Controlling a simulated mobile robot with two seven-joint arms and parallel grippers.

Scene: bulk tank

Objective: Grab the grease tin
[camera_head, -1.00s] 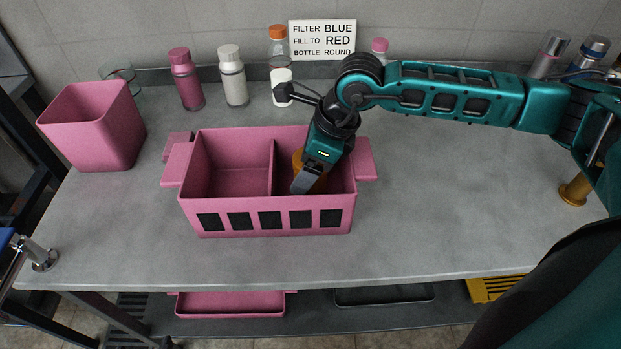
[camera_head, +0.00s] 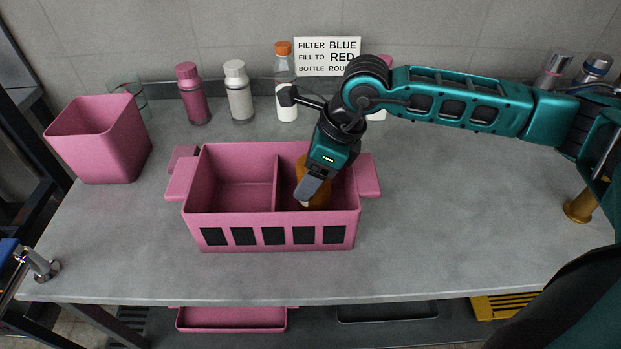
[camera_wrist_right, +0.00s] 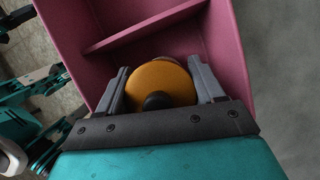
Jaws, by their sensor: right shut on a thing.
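The grease tin (camera_head: 300,182) is a round orange-brown tin in the right compartment of the pink two-part carrier (camera_head: 275,222). In the right wrist view the tin (camera_wrist_right: 161,83) shows its round orange face with a dark knob. My right gripper (camera_head: 311,194) reaches down into that compartment; in the right wrist view its grey fingers (camera_wrist_right: 160,88) are on both sides of the tin, shut on it. The tin's lower part is hidden by the carrier wall and my gripper. My left gripper is not in view.
A pink bin (camera_head: 98,140) stands at the left. Pink (camera_head: 193,95), white (camera_head: 238,92) and orange-capped (camera_head: 286,85) bottles stand along the back wall by a sign (camera_head: 327,57). A brass-coloured cylinder (camera_head: 580,207) is at the right. The carrier's left compartment is empty.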

